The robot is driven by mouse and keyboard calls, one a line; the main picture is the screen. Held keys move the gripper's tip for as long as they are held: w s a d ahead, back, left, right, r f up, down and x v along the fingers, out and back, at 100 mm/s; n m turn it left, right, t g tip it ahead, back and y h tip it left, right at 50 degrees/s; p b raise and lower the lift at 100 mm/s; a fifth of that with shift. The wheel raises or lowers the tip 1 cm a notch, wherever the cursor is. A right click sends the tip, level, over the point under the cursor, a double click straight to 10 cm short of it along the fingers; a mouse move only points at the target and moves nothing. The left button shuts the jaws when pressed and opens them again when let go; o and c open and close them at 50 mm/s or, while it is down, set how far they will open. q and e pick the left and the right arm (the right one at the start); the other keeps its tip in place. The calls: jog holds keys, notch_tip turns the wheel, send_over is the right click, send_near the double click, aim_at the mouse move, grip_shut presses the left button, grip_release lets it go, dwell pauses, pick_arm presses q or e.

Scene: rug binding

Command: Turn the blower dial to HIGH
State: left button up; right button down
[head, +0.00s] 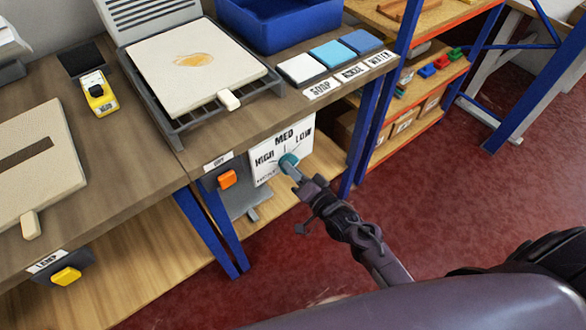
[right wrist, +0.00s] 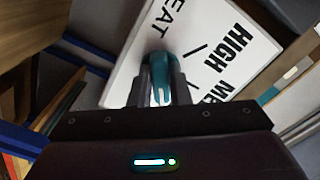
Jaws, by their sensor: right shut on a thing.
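The blower dial is a teal knob (head: 289,160) on a white panel (head: 305,139) under the front edge of the workbench. The panel reads HIGH at left, MED at top and LOW at right. My right gripper (head: 291,166) reaches the knob from the lower right and is shut on it. In the right wrist view, the two fingers (right wrist: 162,92) sit on either side of the knob (right wrist: 161,70), with HIGH beside it on the panel (right wrist: 215,35). The fingers partly cover the knob, and I cannot tell which label it points to. My left gripper is not in view.
An orange switch (head: 227,179) is left of the panel; a yellow switch (head: 66,276) is farther left. A blue table leg (head: 362,135) stands right of the panel. A press with a cream board (head: 197,65) is on the bench above. Red floor (head: 450,190) is open at right.

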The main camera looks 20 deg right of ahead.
jog(key=n, duration=0.7)
jog(key=n+p, duration=0.1)
jog(key=n, duration=0.7)
jog(key=n+p, duration=0.1)
jog(key=n, duration=0.6)
jog(key=shift+w+d+n, duration=0.1)
jog(key=shift+d+n, duration=0.2)
jog(key=shift+d, duration=0.1)
dwell(0.3)
jog(key=c, duration=1.4)
grip_release()
jog(key=shift+o, duration=0.2)
jog(key=v, duration=0.8)
